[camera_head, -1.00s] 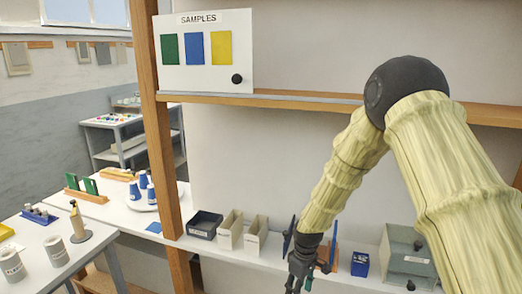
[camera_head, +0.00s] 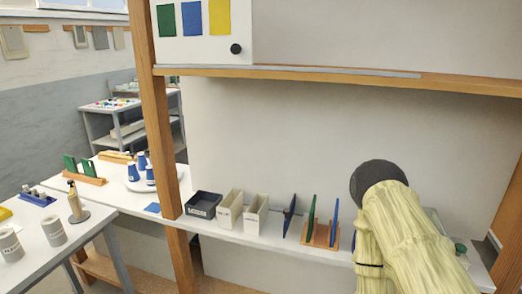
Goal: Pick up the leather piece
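No piece is clearly marked as the leather piece. Thin upright panels stand on the shelf: a dark blue one (camera_head: 289,217), then a green one (camera_head: 310,217) and a blue one (camera_head: 334,224) in a wooden rack (camera_head: 320,241). Two green panels (camera_head: 77,166) stand in another wooden holder on the left table. My gripper is out of view.
A black bin (camera_head: 203,206) and two beige bins (camera_head: 230,211) (camera_head: 256,214) stand left of the panels. A wooden post (camera_head: 157,120) and an upper shelf edge (camera_head: 300,76) frame the space. My arm covers most of the shelf's right end.

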